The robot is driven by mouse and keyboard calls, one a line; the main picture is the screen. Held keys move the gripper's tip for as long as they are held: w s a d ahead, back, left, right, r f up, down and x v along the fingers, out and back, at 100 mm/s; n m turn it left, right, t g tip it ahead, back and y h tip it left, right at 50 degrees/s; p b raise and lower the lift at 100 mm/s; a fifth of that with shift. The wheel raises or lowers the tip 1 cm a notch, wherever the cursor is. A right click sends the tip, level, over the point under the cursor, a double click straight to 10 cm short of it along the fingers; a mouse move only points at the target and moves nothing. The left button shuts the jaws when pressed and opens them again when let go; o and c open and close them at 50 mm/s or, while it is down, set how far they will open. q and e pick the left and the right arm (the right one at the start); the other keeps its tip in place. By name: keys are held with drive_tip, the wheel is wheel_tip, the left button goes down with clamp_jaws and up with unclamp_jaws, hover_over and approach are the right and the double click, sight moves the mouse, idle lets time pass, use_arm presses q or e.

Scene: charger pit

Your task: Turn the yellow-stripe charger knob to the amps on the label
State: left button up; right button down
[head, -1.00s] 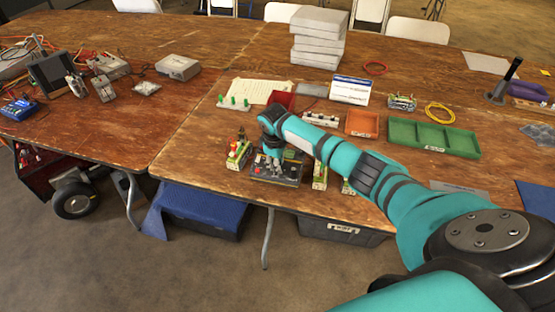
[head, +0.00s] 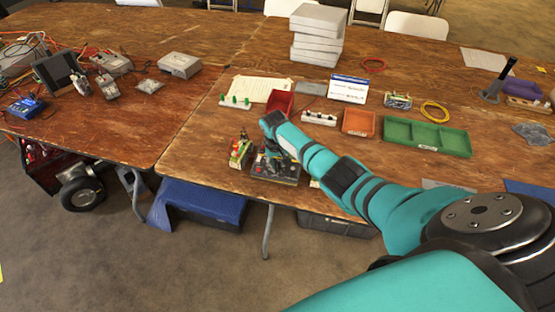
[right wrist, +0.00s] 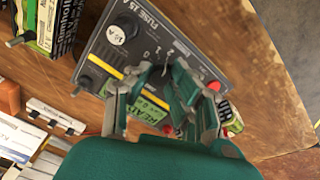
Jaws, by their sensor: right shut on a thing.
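The charger (head: 286,176) is a dark box near the table's front edge. A yellow stripe (right wrist: 104,67) and a green "READY" display (right wrist: 148,108) show below. My right gripper (right wrist: 165,85) is over the face beside the stripe, shut on what appears to be the knob, which its fingers hide. It also shows in the head view (head: 272,150). The pointer and dial marks are mostly covered. My left gripper is not in view.
A green-and-yellow pack (head: 240,153) stands close left of the charger. An orange tray (head: 359,122), a green tray (head: 428,137) and a white label stand (head: 349,89) lie behind. Grey boxes (head: 318,35) are stacked farther back. The table's front edge is close.

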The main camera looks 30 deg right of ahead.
sight(276, 173)
drive_tip(key=m+p, duration=0.1)
drive_tip(key=m, duration=0.3)
drive_tip(key=shift+m, duration=0.3)
drive_tip(key=shift+w, duration=0.1)
idle(0.4)
drive_tip(key=c, duration=1.2)
unclamp_jaws()
drive_tip(key=shift+o, duration=0.2)
drive_tip(key=shift+r, duration=0.1)
wheel_tip(276, 173, up, 12)
drive_tip(key=s+a, duration=0.1)
drive_tip(key=shift+s+a, duration=0.25)
drive_tip(key=shift+a, duration=0.05)
drive_tip(key=shift+f, duration=0.2)
